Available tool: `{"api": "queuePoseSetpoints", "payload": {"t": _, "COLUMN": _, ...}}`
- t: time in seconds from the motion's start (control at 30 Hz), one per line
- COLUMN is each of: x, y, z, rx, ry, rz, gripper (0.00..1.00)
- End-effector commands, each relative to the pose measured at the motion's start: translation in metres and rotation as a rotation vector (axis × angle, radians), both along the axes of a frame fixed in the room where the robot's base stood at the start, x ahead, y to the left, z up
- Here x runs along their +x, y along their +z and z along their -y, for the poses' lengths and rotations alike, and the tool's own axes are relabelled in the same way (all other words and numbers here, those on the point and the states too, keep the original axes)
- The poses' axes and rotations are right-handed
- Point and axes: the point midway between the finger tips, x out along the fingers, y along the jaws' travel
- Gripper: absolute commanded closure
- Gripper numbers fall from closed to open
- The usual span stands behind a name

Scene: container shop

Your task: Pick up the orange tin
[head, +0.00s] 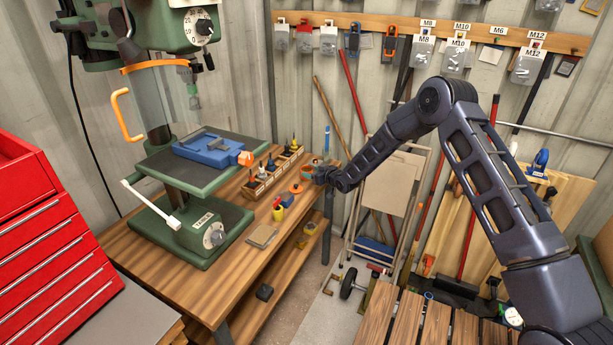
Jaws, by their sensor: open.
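A small, low, round orange thing (296,188), which looks like the orange tin, sits on the wooden bench near its right end. My gripper (321,174) is above the bench's right end, a little to the right of the tin and apart from it. The gripper is small and dark here, and its jaws are open. Nothing can be seen held in it. A teal and orange-brown round thing (308,171) shows right beside the jaws; I cannot tell whether they touch.
A wooden rack (262,184) of bottles stands behind the tin. Yellow pieces (278,213) and a flat grey-tan block (263,236) lie in front. A green drill press (205,232) with a blue vise (207,150) fills the bench's left. The bench front (235,262) is clear.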

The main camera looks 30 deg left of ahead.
Motion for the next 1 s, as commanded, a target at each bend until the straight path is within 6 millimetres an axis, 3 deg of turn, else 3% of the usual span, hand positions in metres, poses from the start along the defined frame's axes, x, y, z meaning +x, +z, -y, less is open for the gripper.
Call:
{"api": "queuePoseSetpoints", "payload": {"t": 0.4, "x": 0.019, "y": -0.014, "z": -0.040, "rx": 0.001, "ry": 0.001, "rz": 0.001, "gripper": 0.40}}
{"api": "queuePoseSetpoints", "payload": {"t": 0.73, "x": 0.022, "y": -0.014, "z": -0.045, "rx": 0.000, "ry": 0.000, "rz": 0.000, "gripper": 0.40}}
{"api": "queuePoseSetpoints", "payload": {"t": 0.93, "x": 0.022, "y": -0.014, "z": -0.045, "rx": 0.000, "ry": 0.000, "rz": 0.000, "gripper": 0.79}}
{"api": "queuePoseSetpoints", "payload": {"t": 1.0, "x": 0.022, "y": -0.014, "z": -0.045, "rx": 0.001, "ry": 0.000, "rz": 0.000, "gripper": 0.81}}
